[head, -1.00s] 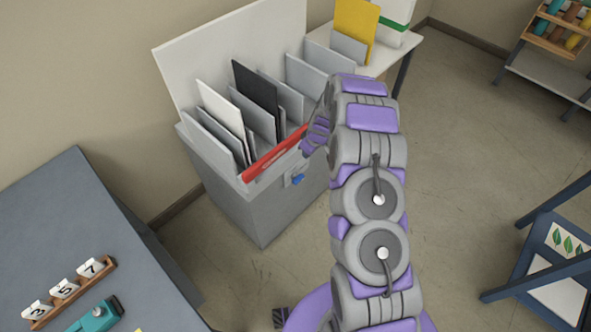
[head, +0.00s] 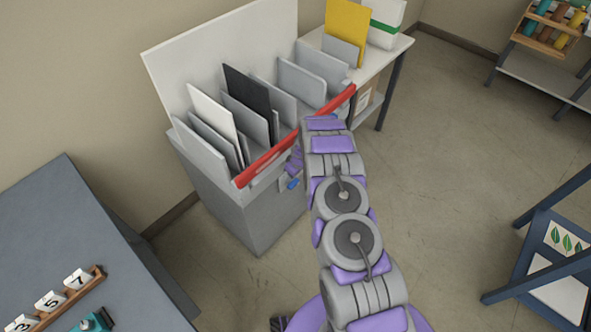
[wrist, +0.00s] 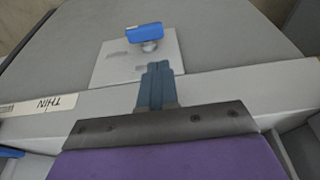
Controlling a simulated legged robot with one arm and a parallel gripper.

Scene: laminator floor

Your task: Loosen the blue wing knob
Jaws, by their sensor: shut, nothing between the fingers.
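The blue wing knob (head: 293,183) sits on a small pale plate on the front of the grey slotted cabinet (head: 245,225). In the wrist view the blue knob (wrist: 145,33) stands out on a short round stem from its light plate (wrist: 110,62). My gripper (wrist: 157,68) points toward the knob with its fingers together and nothing between them. The fingertips lie over the plate in that view, apart from the knob. In the head view my gripper is close beside the knob, and its fingertips are hard to make out.
A red bar (head: 265,161) runs along the cabinet's front top edge, below several upright boards. A "THIN" label (wrist: 45,104) lies left of the plate. A grey table (head: 75,225) stands at left, a white table (head: 398,45) behind. Open floor lies right.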

